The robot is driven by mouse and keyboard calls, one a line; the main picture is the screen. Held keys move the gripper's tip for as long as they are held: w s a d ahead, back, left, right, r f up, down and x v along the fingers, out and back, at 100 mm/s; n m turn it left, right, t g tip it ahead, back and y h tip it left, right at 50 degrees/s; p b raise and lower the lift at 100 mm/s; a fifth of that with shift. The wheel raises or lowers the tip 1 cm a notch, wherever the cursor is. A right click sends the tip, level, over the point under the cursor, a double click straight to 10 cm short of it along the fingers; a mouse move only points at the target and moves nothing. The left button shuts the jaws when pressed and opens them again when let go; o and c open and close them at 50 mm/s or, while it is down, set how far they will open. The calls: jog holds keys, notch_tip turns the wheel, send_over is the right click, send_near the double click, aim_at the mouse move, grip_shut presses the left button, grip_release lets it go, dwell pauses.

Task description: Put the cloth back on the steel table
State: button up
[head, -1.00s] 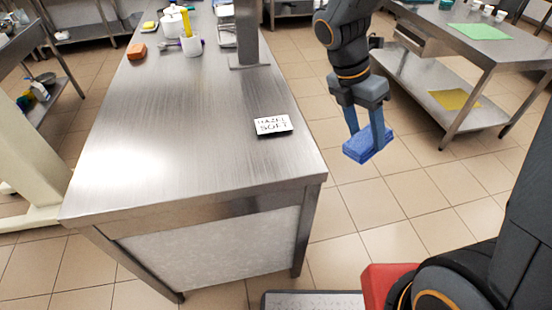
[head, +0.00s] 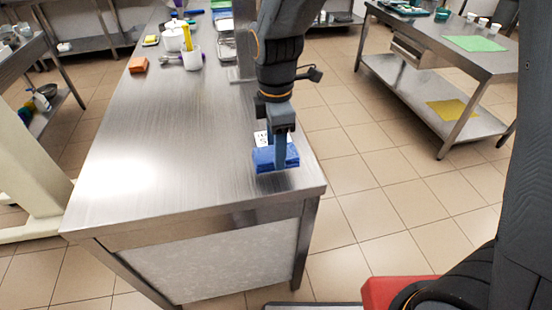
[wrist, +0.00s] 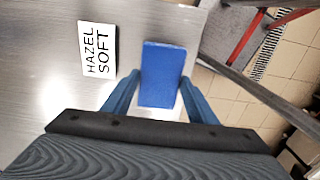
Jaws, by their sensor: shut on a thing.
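The blue folded cloth (head: 276,159) is held in my gripper (head: 284,150) over the near right end of the steel table (head: 150,150). In the wrist view the cloth (wrist: 161,75) sits between the two fingertips (wrist: 160,95), with the table top (wrist: 60,90) below and to its left. Whether the cloth touches the table top or hangs just above it, I cannot tell. In the head view my gripper and the cloth partly hide the card (head: 261,138).
An orange sponge (head: 138,65), a white cup (head: 193,59) and a white pot (head: 174,38) stand at the table's far end. A steel post (head: 243,50) rises from the table behind my arm. Another steel table (head: 420,30) stands at right. The table's middle is clear.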

jog(key=shift+f+p, duration=0.4)
jog(key=shift+f, duration=1.7)
jog(key=o, duration=0.9)
notch_tip(320, 180, up, 12)
jog(key=b, duration=0.2)
jog(key=shift+b, duration=0.35)
jog(key=s+d+f+m, duration=0.2)
jog(key=d+f+m, duration=0.1)
jog(key=d+m, duration=0.4)
jog(key=s+d+f+m, duration=0.2)
jog(key=d+m, duration=0.4)
jog(key=m, duration=0.1)
jog(key=s+d+f+m+t, duration=0.1)
jog(key=s+d+f+m, duration=0.1)
jog(key=d+m, duration=0.4)
jog(key=shift+s+d+f+m, duration=0.2)
jog(key=shift+d+f+m, duration=0.2)
jog(key=shift+d+f, duration=0.45)
